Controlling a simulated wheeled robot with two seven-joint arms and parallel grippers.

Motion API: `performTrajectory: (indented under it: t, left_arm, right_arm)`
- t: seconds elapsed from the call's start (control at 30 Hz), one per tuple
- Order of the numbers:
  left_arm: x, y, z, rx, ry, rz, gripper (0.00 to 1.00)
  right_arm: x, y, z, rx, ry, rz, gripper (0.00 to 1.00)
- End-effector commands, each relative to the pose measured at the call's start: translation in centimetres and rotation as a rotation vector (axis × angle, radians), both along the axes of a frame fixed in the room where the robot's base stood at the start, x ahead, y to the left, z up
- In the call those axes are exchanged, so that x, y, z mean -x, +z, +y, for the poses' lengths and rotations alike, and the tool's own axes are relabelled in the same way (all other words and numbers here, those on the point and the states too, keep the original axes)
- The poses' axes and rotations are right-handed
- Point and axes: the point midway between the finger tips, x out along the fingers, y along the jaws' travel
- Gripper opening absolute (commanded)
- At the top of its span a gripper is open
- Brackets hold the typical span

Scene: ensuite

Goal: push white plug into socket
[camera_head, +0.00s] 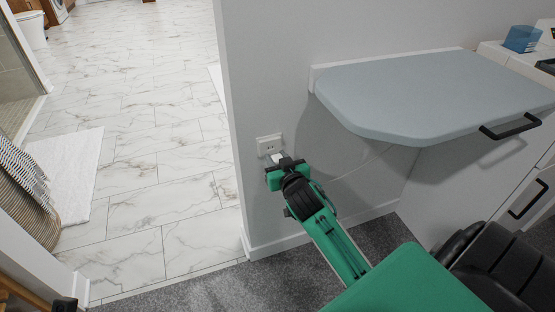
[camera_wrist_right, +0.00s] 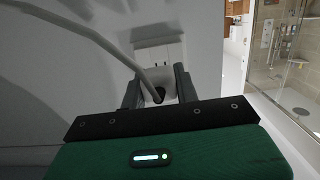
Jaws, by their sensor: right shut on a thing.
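The white socket (camera_head: 269,145) is on the grey wall near its left corner, low under the counter. My right gripper (camera_head: 280,161) is close in front of it, shut on the white plug (camera_head: 276,158). In the right wrist view the plug (camera_wrist_right: 158,84) is between the two dark fingers of my gripper (camera_wrist_right: 159,88), with its cord curving up to the left. The socket plate (camera_wrist_right: 158,52) shows just beyond the plug. I cannot tell whether the plug's pins are in the socket. My left gripper is not in view.
A thin cord (camera_head: 362,165) runs from near the gripper towards the cabinet. A blue-grey counter (camera_head: 430,95) juts out above and to the right. The wall corner and doorway to a marble-tiled floor (camera_head: 150,160) are to the left.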

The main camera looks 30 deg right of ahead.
Motion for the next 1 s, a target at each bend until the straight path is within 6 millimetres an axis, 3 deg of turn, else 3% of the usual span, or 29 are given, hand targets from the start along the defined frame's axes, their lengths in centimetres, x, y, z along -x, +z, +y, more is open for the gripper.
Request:
performTrajectory:
  t: [1.0]
  left_arm:
    - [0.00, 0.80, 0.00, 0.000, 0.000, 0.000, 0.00]
  right_arm:
    - [0.01, 0.06, 0.01, 0.000, 0.000, 0.000, 0.08]
